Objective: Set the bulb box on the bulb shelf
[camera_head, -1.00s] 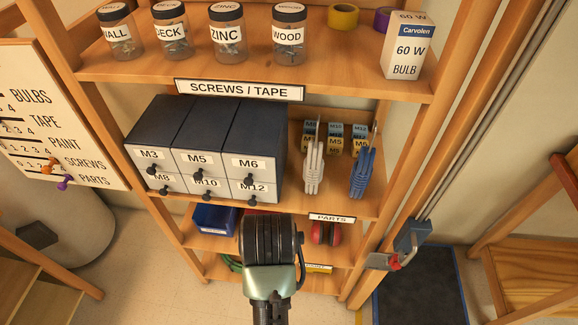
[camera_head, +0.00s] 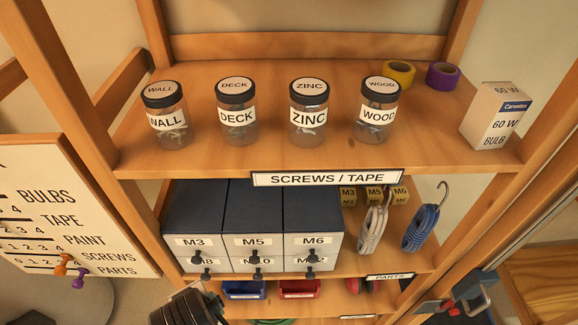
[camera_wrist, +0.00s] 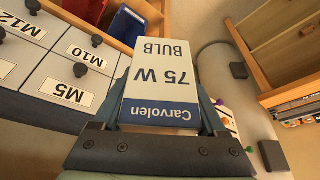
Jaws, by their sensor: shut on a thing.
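A white and blue Carvolen 75 W bulb box (camera_wrist: 158,78) is held in my gripper (camera_wrist: 164,92), seen in the wrist view with its print upside down. The gripper's two fingers press on its sides. The head view shows only a dark part of my arm at the bottom, so the held box is hidden there. A second bulb box (camera_head: 497,117), marked 60 W, stands at the right end of the shelf labelled SCREWS / TAPE (camera_head: 328,177). No shelf with a bulb label shows in these frames.
Drawer cabinets (camera_head: 255,225) and hanging cords (camera_head: 420,228) are below. A sign board (camera_head: 60,215) at left lists BULBS first. Wooden uprights flank the shelves.

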